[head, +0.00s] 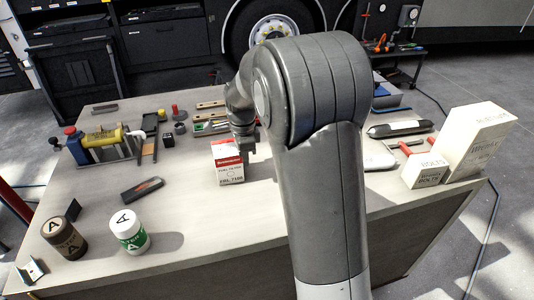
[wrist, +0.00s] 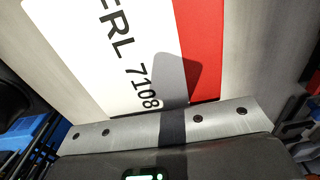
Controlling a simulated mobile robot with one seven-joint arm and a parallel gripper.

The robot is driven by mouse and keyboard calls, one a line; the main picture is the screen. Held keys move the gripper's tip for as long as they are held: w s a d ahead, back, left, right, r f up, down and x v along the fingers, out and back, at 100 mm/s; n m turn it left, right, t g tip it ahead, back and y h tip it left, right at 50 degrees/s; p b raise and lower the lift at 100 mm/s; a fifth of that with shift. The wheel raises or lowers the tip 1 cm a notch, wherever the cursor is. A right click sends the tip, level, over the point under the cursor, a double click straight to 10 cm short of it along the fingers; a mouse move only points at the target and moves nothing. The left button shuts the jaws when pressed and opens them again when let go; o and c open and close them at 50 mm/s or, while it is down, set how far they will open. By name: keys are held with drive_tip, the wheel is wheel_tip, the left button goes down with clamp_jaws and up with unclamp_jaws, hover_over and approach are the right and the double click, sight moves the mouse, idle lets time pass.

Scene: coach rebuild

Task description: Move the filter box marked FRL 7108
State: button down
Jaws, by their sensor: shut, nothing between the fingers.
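The filter box (head: 229,168) is white with a red upper part and stands upright near the middle of the table. Its front reads FRL 7108 in the head view. In the wrist view the box (wrist: 95,45) is very close, with its FRL 7108 lettering and red band in sight. My gripper (head: 249,148) is shut and empty at the upper right of the box. I cannot tell whether it touches the box. My own arm hides part of the table to the right.
White bolts boxes (head: 425,171) and a taller white box (head: 479,140) stand at the right edge. A white-green jar (head: 130,232), a brown jar (head: 64,238) and a dark flat object (head: 142,189) are at front left. Tools crowd the back. The table front is clear near the middle.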

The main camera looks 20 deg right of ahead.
drive_tip(key=a, duration=0.9)
drive_tip(key=shift+a, duration=0.15)
